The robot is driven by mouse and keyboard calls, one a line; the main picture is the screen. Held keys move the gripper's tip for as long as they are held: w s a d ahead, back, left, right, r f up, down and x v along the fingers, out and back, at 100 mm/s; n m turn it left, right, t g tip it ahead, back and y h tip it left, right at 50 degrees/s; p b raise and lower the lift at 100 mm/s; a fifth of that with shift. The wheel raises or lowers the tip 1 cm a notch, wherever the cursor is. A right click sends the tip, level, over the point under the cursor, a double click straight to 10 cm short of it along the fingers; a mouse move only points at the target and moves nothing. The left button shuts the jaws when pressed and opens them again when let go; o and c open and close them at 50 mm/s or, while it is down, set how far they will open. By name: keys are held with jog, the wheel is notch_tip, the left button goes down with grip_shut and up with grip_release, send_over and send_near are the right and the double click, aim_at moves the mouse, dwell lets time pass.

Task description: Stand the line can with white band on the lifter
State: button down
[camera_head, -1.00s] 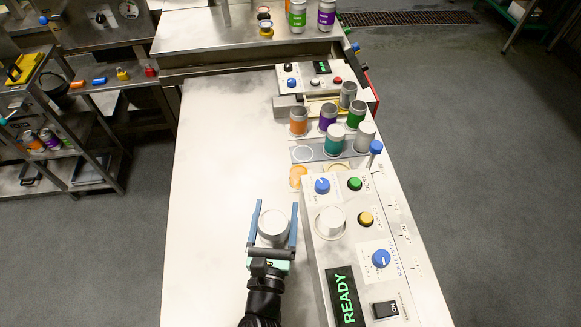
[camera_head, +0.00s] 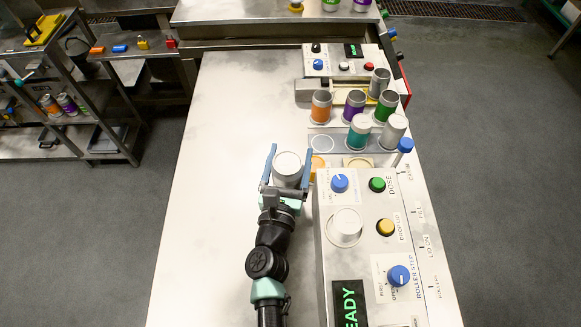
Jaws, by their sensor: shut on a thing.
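My gripper (camera_head: 290,151) is shut on a pale can (camera_head: 288,172), seen from above between its two blue fingers. The can looks upright. Its side band is mostly hidden, so I cannot confirm the colour. It is over the left part of the bench, just left of an orange disc (camera_head: 318,163) that is partly hidden. I cannot tell whether the can touches the bench. I cannot tell for certain which part is the lifter; a round white piece (camera_head: 345,226) sits on the machine's panel.
Orange (camera_head: 321,106), purple (camera_head: 354,106), green (camera_head: 386,107), teal (camera_head: 359,132) and grey (camera_head: 393,131) cans stand beyond the panel. A blue-topped post (camera_head: 404,147) is at the right. A control box (camera_head: 342,63) stands at the back. The bench's left side (camera_head: 215,150) is clear.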

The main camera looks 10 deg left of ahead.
jog(key=shift+f+b, duration=0.45)
jog(key=shift+f, duration=0.85)
jog(key=shift+f, duration=0.2)
jog(key=shift+c, duration=0.6)
grip_release()
jog(key=shift+r, duration=0.2)
jog(key=s+b, duration=0.1)
jog(key=s, duration=1)
jog(key=shift+f, duration=0.2)
jog(key=shift+s+r+b, duration=0.1)
jog(key=shift+s+b, duration=0.25)
jog(key=shift+s, duration=0.2)
